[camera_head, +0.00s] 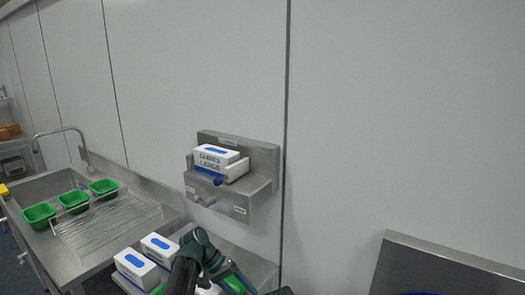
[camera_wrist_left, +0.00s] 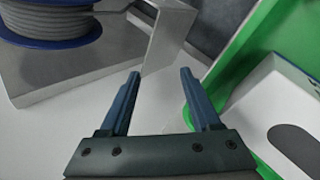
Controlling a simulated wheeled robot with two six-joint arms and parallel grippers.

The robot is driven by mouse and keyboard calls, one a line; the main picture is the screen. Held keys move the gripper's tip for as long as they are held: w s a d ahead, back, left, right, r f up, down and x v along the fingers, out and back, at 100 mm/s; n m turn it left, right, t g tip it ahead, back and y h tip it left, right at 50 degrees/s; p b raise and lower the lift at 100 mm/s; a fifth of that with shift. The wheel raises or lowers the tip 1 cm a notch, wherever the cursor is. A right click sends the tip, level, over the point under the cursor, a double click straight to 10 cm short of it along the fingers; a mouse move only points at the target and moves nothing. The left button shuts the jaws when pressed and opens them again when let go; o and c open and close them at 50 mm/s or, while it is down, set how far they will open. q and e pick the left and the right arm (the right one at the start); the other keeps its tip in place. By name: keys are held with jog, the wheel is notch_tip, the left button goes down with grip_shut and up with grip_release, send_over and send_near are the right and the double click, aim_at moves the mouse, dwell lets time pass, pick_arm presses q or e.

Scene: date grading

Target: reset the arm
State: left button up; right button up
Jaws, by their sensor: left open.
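My left arm (camera_head: 200,252) comes up from the bottom edge in the head view, in front of a steel surface with white boxes. Its hand is partly cut off there by the frame's lower edge. In the left wrist view my left gripper (camera_wrist_left: 160,76) shows two dark blue fingers, apart, with nothing between them. A green container (camera_wrist_left: 240,62) with a white box (camera_wrist_left: 286,110) is at the right, beside the right finger. My right gripper cannot be made out in either view.
A blue-flanged spool (camera_wrist_left: 50,22) sits on a metal stand at the wrist view's upper left.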

pick_arm(q)
jog(key=s+f+m+y, duration=0.1)
jog(key=s+y, duration=0.3)
jog(key=s, duration=0.5)
jog(key=s+f+m+t+y, duration=0.1)
jog(key=s+f+y, duration=0.3)
jog(key=s, duration=0.5)
jog(key=shift+m+t+y, duration=0.3)
jog(key=shift+m+y, duration=0.1)
jog(key=shift+y, duration=0.1)
jog(key=shift+w, duration=0.1)
